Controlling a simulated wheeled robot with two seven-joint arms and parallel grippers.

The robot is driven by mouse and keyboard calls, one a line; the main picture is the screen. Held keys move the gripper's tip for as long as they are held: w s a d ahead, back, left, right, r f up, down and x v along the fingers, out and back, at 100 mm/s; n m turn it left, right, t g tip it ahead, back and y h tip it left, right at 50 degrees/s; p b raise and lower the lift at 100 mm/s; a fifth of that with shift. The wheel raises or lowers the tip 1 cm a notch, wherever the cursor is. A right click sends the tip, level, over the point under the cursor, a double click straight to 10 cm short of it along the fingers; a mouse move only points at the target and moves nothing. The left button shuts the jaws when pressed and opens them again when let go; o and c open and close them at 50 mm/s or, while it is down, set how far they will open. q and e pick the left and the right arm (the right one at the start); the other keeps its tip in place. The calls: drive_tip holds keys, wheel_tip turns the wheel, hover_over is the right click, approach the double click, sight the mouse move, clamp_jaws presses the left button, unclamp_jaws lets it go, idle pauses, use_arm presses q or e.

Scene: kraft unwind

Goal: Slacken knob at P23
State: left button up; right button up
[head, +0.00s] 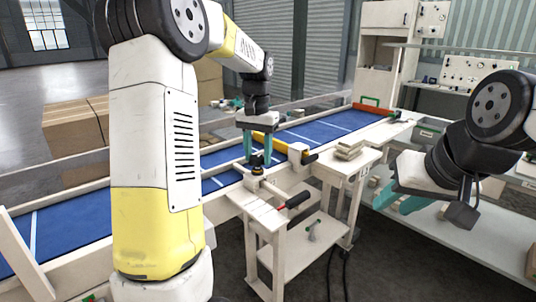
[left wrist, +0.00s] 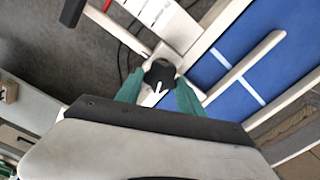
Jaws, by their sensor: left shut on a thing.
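A round black knob (left wrist: 160,73) with a white pointer mark sits on a pale bracket at the edge of the blue conveyor. In the head view the knob (head: 257,168) shows just below my left fingertips. My left gripper (head: 258,152) reaches down from above and is shut on the knob. In the left wrist view its teal fingers (left wrist: 160,88) stand on either side of the knob. No P23 label can be read. My right gripper (head: 400,199) hangs at the right, away from the knob, with its teal fingers apart and nothing seen between them.
The blue belt (head: 315,130) runs behind the knob between pale rails. A second clamp-like fitting (head: 300,155) stands to its right.

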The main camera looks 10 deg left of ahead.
sight(258, 157)
use_arm(q)
drive_tip(key=shift+s+f, duration=0.1)
drive_tip(key=shift+f, duration=0.1)
drive_tip(key=o, duration=1.4)
drive_tip(key=shift+r, duration=0.1)
wheel_tip(258, 157, up, 7)
drive_tip(key=shift+f, duration=0.15)
drive_tip(key=shift+r, duration=0.55)
